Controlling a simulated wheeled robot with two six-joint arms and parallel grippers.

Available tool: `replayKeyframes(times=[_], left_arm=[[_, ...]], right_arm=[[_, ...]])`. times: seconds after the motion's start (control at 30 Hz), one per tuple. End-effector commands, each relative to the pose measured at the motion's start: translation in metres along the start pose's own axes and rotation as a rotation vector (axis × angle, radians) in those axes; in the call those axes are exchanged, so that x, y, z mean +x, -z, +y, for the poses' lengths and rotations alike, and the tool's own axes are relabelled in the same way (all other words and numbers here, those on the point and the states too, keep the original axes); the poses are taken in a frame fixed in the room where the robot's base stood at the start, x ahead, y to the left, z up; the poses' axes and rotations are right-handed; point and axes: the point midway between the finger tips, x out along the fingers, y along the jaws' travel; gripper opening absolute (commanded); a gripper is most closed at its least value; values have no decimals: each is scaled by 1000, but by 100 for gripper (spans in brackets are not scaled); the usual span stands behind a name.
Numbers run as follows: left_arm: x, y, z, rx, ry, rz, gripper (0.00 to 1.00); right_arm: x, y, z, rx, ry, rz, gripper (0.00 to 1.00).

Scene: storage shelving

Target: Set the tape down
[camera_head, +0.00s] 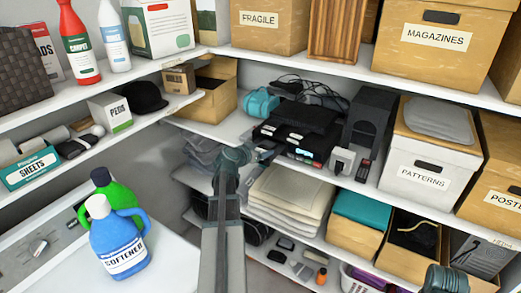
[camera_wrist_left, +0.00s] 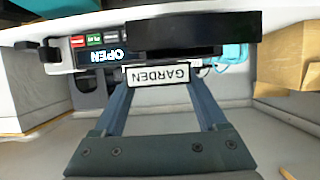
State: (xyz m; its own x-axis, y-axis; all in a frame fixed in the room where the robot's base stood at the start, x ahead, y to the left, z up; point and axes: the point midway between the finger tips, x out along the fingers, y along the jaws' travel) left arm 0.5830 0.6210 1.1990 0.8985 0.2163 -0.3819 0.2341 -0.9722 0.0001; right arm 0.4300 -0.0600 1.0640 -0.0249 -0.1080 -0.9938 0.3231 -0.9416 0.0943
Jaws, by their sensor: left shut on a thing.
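The tape (camera_wrist_left: 157,75) shows in the left wrist view as a white GARDEN label, upside down, on a dark edge between my left fingertips. My left gripper (camera_wrist_left: 160,92) is shut on it. A dark slab lies just past the label; I cannot tell whether it is part of the tape. Behind is a black player (camera_wrist_left: 100,56) with an OPEN display. In the head view my left gripper (camera_head: 252,156) is at the left front of the stacked black players (camera_head: 300,142). The tape cannot be made out there.
The player shelf also bears a teal object (camera_head: 262,103), loose cables (camera_head: 310,88), a small white device (camera_head: 342,161) and a black upright case (camera_head: 370,117). Left is an open cardboard box (camera_head: 213,103); right is a PATTERNS box (camera_head: 425,178). Folded cloths (camera_head: 290,192) lie below.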

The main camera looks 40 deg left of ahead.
Motion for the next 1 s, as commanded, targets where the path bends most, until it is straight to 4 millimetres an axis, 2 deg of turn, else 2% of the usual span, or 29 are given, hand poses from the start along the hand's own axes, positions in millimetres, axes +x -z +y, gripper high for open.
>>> replayKeyframes(times=[0.03, 0.1, 0.23, 0.47, 0.63, 0.7, 0.83, 1.0], left_arm=[[17, 4, -11, 0, 0, 0, 14], [31, 8, -21, 0, 0, 0, 14], [50, 14, -34, 0, 0, 0, 14], [54, 16, -37, 0, 0, 0, 14], [68, 19, -46, 0, 0, 0, 14], [70, 4, -43, 0, 0, 0, 14], [76, -12, -43, 0, 0, 0, 14], [78, -16, -43, 0, 1, 0, 14]], right_arm=[[2, 0, 0, -1, 0, 0, 0], [4, 0, 0, -1, 0, 0, 0], [6, 0, -1, -2, 0, 0, 0], [6, 0, -1, -2, 0, 0, 0], [8, 0, -1, -2, 0, 0, 0], [23, 1, -2, -4, -1, 0, 0], [40, 2, -4, -6, -1, 0, 0], [44, 3, -4, -5, -1, 0, 0]])
